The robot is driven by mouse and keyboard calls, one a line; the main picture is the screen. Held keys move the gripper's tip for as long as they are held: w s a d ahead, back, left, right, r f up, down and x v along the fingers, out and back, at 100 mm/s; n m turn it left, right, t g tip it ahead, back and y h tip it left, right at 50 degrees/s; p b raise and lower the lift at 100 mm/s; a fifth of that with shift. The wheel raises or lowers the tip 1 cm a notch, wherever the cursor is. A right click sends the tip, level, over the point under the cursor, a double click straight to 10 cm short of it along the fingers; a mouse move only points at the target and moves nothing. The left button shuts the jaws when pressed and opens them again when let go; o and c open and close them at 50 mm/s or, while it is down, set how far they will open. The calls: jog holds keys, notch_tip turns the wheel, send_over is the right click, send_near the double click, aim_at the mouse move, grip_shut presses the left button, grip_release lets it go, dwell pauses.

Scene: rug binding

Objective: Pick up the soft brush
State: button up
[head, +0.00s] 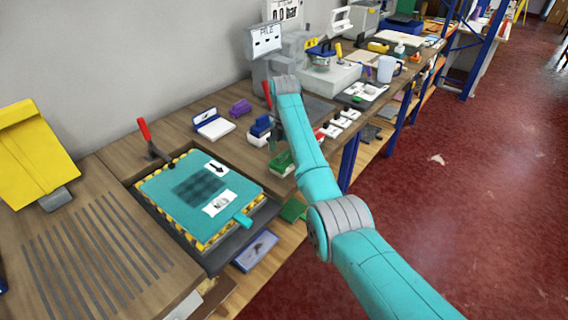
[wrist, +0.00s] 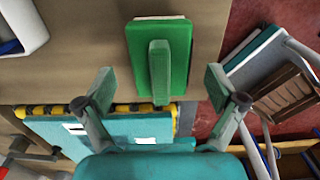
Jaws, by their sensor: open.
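A green block-shaped brush (wrist: 178,40) with a raised green handle bar and a thin pale layer under its far edge lies on the brown bench top in the wrist view. It also appears in the head view (head: 281,164), near the bench's front edge beside my arm. I cannot read any label saying it is the soft one. My gripper (wrist: 160,84) is open, with one finger on each side of the handle's line in the wrist view. The fingers look apart from the brush.
A teal pad (head: 165,200) with a yellow-black striped border lies left of the brush. A blue-and-white item (head: 260,130) and a white tray with a blue edge (head: 213,124) stand behind it. White switches (head: 336,125) are to the right. The red floor in front is open.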

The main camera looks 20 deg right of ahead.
aim_at(284, 153)
notch_tip(284, 153, down, 3)
jog(key=shift+r, duration=0.1)
jog(key=c, duration=1.3)
jog(key=shift+r, duration=0.15)
jog(key=shift+c, duration=0.2)
notch_tip(284, 153, up, 10)
jog(key=shift+f, duration=0.1)
